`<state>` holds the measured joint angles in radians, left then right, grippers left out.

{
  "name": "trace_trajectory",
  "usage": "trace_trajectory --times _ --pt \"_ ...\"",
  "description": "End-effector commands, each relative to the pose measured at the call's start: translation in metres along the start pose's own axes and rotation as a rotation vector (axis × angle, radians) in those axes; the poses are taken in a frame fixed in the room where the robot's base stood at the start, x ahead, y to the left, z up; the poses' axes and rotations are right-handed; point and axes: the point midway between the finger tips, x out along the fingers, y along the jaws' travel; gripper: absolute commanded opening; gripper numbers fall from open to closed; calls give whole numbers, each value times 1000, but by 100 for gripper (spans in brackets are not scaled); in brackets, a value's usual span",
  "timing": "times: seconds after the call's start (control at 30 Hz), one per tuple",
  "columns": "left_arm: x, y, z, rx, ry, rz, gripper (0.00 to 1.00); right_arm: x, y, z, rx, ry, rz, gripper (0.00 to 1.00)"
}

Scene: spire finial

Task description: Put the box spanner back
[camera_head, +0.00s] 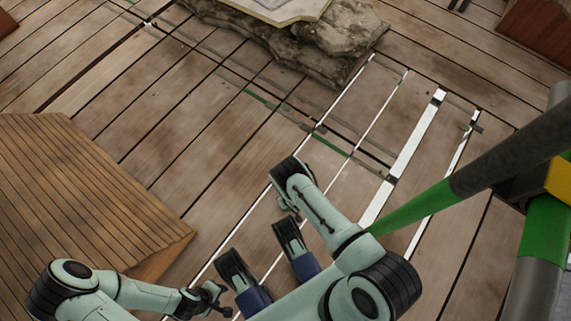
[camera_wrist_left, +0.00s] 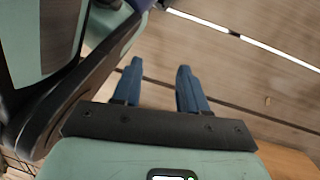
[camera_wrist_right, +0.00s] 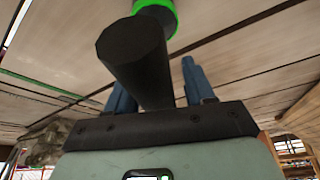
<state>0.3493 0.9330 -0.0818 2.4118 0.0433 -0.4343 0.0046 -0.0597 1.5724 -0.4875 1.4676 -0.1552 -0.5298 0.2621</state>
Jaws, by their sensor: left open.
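My left gripper (camera_head: 265,258) is open and empty above the plank floor in the head view, its two fingers well apart. In the left wrist view its blue fingers (camera_wrist_left: 160,85) stand apart with only bare floor between them. In the right wrist view a dark many-sided cylinder (camera_wrist_right: 135,55) lies in front of my right gripper (camera_wrist_right: 155,85). Its lower end reaches in between the blue fingers. A bright green band (camera_wrist_right: 160,12) shows behind its upper end. I cannot tell whether this cylinder is the box spanner, or whether the fingers touch it. I see no clearly recognisable box spanner elsewhere.
A slatted wooden block (camera_head: 90,200) stands at the left. A rock base (camera_head: 320,45) with a pale slab is at the top. A dark and green pole (camera_head: 500,160) and a yellow fitting (camera_head: 560,180) fill the right side. The middle planks are clear.

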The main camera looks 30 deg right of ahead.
Motion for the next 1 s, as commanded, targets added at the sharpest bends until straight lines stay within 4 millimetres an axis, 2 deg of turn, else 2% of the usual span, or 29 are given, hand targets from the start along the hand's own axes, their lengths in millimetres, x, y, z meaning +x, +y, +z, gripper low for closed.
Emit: trace_trajectory --times 0.4,0.57,0.8,1.0 --pt "-5 4 -5 6 20 9 43 -5 0 -2 -1 1 0 58" --pt "-22 20 -22 27 89 39 43 -33 0 -3 1 1 0 58" --pt "-58 51 -53 63 220 98 43 -84 0 -3 1 1 0 58" --pt "-79 68 -66 80 284 130 43 -113 0 -2 0 1 0 58"
